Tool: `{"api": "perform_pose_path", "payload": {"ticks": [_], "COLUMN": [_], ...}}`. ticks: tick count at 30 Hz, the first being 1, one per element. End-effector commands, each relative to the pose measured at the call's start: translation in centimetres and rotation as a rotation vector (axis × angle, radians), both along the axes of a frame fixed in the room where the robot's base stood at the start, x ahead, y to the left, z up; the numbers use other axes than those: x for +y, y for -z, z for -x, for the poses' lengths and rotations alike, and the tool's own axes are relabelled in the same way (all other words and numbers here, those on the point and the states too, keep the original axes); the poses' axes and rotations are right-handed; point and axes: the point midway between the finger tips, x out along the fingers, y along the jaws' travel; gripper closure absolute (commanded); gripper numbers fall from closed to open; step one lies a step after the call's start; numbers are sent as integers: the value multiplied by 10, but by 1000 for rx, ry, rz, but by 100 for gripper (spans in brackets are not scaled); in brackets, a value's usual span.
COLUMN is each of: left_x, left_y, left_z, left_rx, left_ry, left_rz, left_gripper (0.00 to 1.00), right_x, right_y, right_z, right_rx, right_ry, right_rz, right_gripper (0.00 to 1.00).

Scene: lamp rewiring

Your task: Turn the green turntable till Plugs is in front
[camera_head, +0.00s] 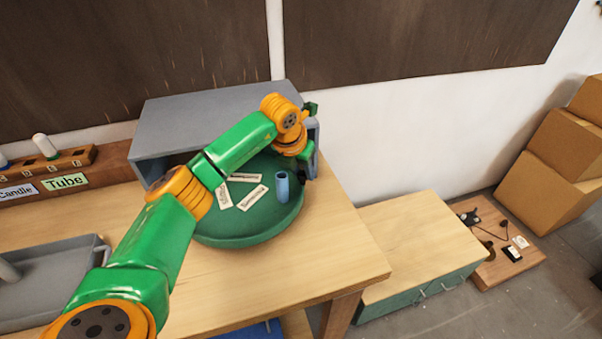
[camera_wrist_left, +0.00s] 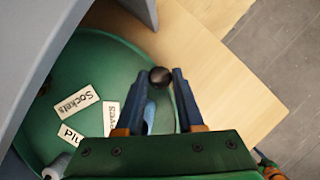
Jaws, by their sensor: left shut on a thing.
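The green turntable (camera_head: 240,238) is a round tray on the wooden table, partly inside a grey open-fronted housing (camera_head: 205,112). It also shows in the left wrist view (camera_wrist_left: 105,52). White labels lie on it: Sockets (camera_wrist_left: 76,103), one reading "Plu" with the rest cut off (camera_wrist_left: 71,135), and a third (camera_wrist_left: 111,117) partly hidden by a finger. A blue cylinder (camera_head: 282,187) stands near its front right. My left gripper (camera_wrist_left: 160,80) is at the turntable's right rim, beside the housing's right wall, with its fingertips shut on a dark round knob (camera_wrist_left: 160,75). My right gripper is not in view.
A wooden rack with Candle and Tube (camera_head: 65,181) labels stands at the left. A grey tray (camera_head: 50,258) lies at the front left. A low cabinet (camera_head: 420,240), a board with small parts (camera_head: 510,262) and cardboard boxes (camera_head: 550,165) are at the right.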

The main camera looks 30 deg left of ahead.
Motion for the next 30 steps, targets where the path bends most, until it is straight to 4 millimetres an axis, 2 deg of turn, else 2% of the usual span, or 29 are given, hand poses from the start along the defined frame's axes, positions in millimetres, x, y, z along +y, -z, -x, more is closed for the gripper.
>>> {"api": "perform_pose_path", "payload": {"ticks": [12, 30], "left_x": [9, 13], "left_y": [-1, 0], "left_z": [-12, -16], "left_rx": [-2, -1], "left_ry": [-142, -191], "left_rz": [1, 0], "left_gripper": [100, 100], "right_x": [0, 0], "right_y": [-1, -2], "right_z": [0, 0], "right_rx": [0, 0], "right_ry": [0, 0], "right_rz": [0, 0], "right_gripper": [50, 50]}}
